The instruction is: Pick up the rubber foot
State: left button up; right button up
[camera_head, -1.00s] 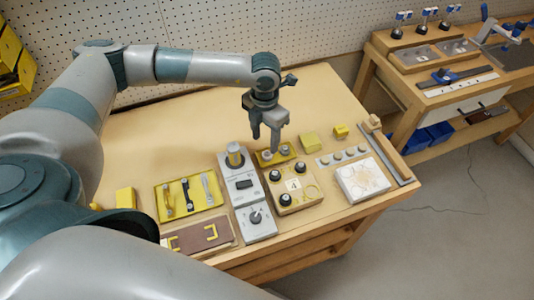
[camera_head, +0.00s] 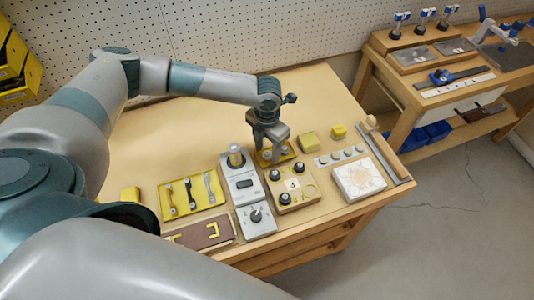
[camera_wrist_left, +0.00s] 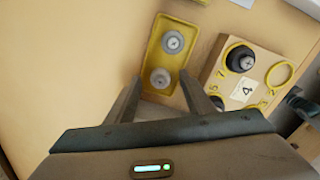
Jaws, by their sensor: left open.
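A small yellow tray (camera_head: 291,155) holds two round grey rubber feet with cross-marked centres. In the left wrist view the tray (camera_wrist_left: 153,58) has one foot at its far end (camera_wrist_left: 173,42) and a nearer foot (camera_wrist_left: 160,78). My left gripper (camera_head: 269,150) is open and points down over the tray. In the left wrist view its fingertips (camera_wrist_left: 160,80) lie on either side of the nearer foot; I cannot tell whether they touch it. In the head view the fingers partly hide the tray. My right gripper is not in view.
Right of the tray is a block marked 4 (camera_head: 293,185) with black round feet and an empty yellow ring. A grey switch unit (camera_head: 242,184) stands left of it. A yellow tool tray (camera_head: 192,194) is farther left; a yellow block (camera_head: 308,142) is to the right. The bench behind is clear.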

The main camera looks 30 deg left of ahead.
aim_at(268, 153)
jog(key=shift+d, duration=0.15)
pick_arm(q)
jog(key=c, duration=1.1)
jog(key=shift+r, duration=0.1)
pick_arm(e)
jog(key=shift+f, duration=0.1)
